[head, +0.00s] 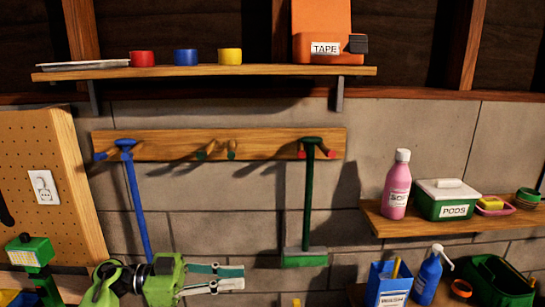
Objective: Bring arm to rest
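My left gripper (232,278) reaches in from the lower left, with its green arm at the bottom edge. My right gripper is not in view.
A peg rail (270,143) holds a blue-handled tool (138,205) and the green broom. A shelf (200,71) above carries tape rolls and an orange box (322,25). A right shelf (385,225) holds a pink bottle (397,185) and a pods box (447,199).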

